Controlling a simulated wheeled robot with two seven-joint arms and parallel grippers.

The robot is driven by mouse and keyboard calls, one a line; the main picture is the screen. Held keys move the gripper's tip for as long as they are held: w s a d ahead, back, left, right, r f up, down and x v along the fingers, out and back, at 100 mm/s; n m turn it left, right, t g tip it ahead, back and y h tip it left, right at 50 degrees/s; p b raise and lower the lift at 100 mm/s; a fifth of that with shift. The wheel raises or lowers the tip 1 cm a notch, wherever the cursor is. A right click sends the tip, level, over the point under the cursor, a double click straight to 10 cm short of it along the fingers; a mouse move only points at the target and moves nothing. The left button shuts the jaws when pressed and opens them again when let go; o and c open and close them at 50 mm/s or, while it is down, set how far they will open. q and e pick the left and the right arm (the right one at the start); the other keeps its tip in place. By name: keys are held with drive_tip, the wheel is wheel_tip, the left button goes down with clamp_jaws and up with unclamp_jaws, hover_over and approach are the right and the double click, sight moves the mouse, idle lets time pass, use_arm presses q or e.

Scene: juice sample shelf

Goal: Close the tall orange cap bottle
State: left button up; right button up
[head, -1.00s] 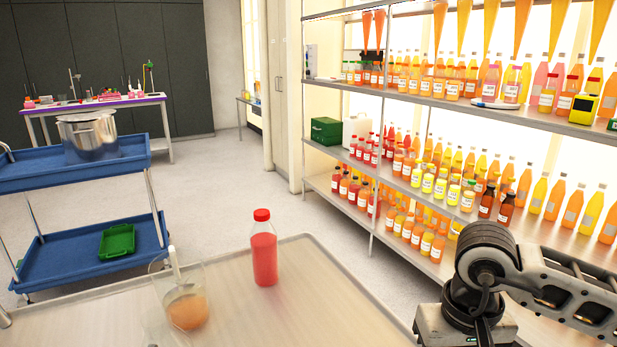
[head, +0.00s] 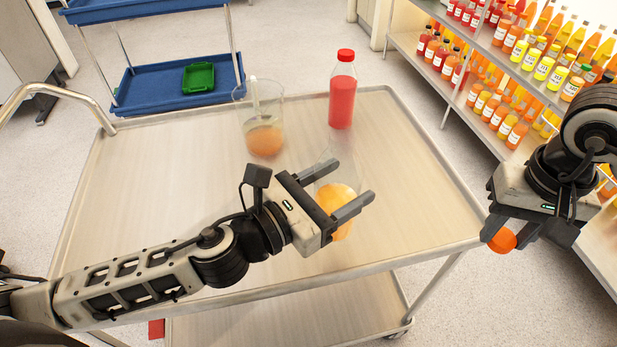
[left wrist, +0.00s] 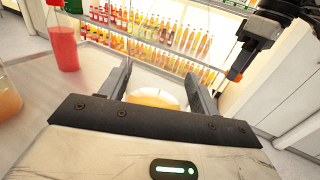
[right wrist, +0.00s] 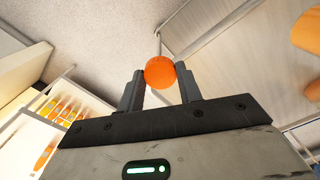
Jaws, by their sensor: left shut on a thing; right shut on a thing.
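The clear bottle with orange juice in its lower part (head: 336,200) stands on the cart top, between the fingers of my left gripper (head: 354,178). It also shows in the left wrist view (left wrist: 152,98). My left gripper is shut on it. Its clear upper part is faint and I see no cap on it. The orange cap (head: 502,240) is in my right gripper (head: 507,236), which is shut on it beyond the cart's right edge, apart from the bottle. The cap (right wrist: 160,72) sits at the fingertips in the right wrist view.
A red-capped bottle of red juice (head: 342,95) and a clear beaker with orange liquid and a rod (head: 264,135) stand farther back on the cart (head: 180,190). The shelf of juice bottles (head: 455,110) is at right. A blue cart (head: 150,90) stands behind.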

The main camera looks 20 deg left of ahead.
use_arm(q)
drive_tip(key=shift+d+r+h, duration=0.1)
drive_tip(key=shift+d+h, duration=0.2)
drive_tip(key=shift+d, duration=0.05)
use_arm(e)
drive_tip(key=shift+a+r, duration=0.1)
drive_tip(key=w+a+r+n, duration=0.2)
drive_tip(key=w+a+r, duration=0.2)
drive_tip(key=a+r, duration=0.65)
wheel_tip(320, 180, up, 10)
drive_tip(key=n, duration=0.2)
hover_over(349, 136)
drive_tip(key=shift+w+f, duration=0.1)
drive_tip(key=shift+f, duration=0.1)
drive_tip(key=shift+f, duration=0.15)
drive_tip(key=shift+f, duration=1.9)
